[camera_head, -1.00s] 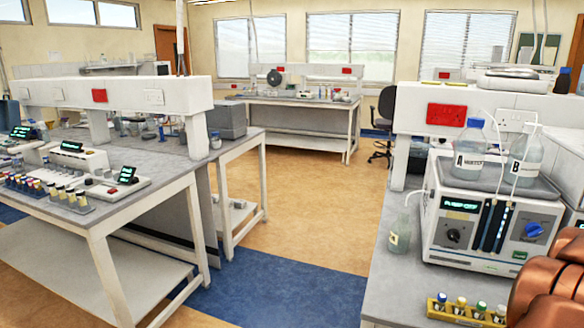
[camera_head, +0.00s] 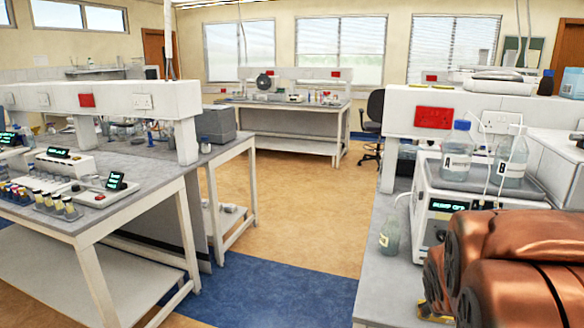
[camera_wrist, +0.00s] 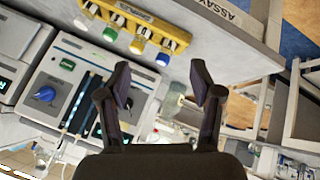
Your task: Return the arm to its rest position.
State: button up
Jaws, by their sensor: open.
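My gripper (camera_wrist: 160,85) shows in the wrist view, with its two dark fingers apart and nothing between them. In the head view my copper-coloured arm fills the lower right corner and covers much of that instrument (camera_head: 440,190). The gripper itself is hidden in the head view.
A yellow rack (camera_wrist: 140,22) with several capped vials stands near the bench edge. Bottles A (camera_head: 458,150) and B (camera_head: 510,160) stand on the instrument. A small clear bottle (camera_head: 390,235) stands beside it. The blue floor strip (camera_head: 270,290) between the benches is clear.

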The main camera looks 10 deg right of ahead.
jog(key=s+a+f+n+g+y, duration=0.1)
jog(key=s+a+g+y, duration=0.2)
jog(key=s+a, duration=0.6)
jog(key=s+a+n+g+y, duration=0.1)
jog(key=s+a+g, duration=0.3)
jog(key=s+a, duration=0.6)
jog(key=a+y, duration=0.1)
jog(key=a, duration=0.6)
jog(key=shift+f+y, duration=0.4)
